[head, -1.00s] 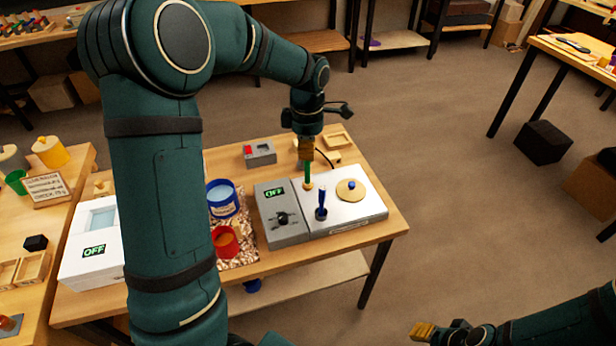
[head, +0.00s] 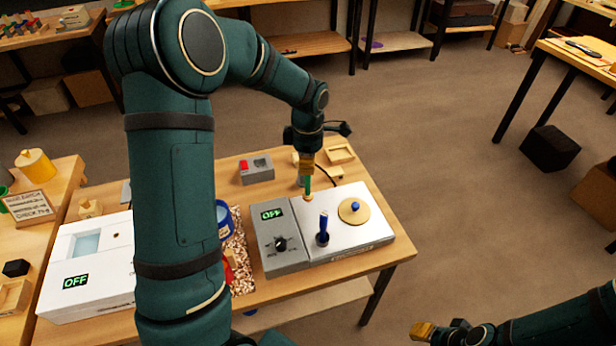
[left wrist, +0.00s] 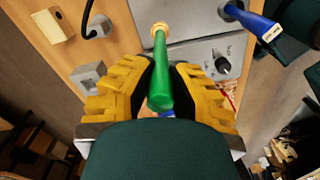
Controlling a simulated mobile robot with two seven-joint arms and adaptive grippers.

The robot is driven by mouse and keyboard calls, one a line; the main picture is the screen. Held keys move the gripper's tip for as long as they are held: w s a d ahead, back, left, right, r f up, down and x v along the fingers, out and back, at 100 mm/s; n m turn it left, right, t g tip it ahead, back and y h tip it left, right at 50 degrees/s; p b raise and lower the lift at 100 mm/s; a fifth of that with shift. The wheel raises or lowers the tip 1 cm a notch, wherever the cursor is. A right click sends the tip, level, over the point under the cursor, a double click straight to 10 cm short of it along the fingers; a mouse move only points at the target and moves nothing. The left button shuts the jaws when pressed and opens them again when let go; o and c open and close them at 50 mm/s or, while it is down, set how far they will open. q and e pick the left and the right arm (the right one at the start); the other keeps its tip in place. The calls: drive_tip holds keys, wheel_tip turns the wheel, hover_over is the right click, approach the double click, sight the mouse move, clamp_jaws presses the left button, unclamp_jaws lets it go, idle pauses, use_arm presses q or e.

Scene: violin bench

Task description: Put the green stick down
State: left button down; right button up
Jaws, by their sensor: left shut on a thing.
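My left gripper (head: 307,165) is shut on the green stick (left wrist: 160,85), seen between its yellow fingers in the left wrist view. In the head view the green stick (head: 308,185) points down, with its pale wooden tip at the back left of the silver-topped device (head: 345,228). I cannot tell whether the tip touches the surface. My right gripper (head: 422,331) is at the bottom right, away from the bench; its finger opening is unclear.
A blue stick (head: 323,232) stands upright on the device, beside a round tan lid with a blue knob (head: 354,208). A grey box (head: 257,170) and a wooden tray (head: 340,154) lie behind. A white device reading OFF (head: 90,262) stands left. My left arm hides part of the bench.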

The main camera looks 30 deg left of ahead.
sight(308, 195)
use_arm(q)
drive_tip(key=shift+w+f, duration=0.1)
drive_tip(key=shift+f, duration=1.9)
drive_tip(key=shift+r, duration=0.1)
drive_tip(key=shift+b, duration=0.3)
drive_tip(key=c, duration=1.4)
unclamp_jaws()
drive_tip(key=shift+f, duration=0.2)
drive_tip(key=o, duration=0.4)
drive_tip(key=shift+r, duration=0.15)
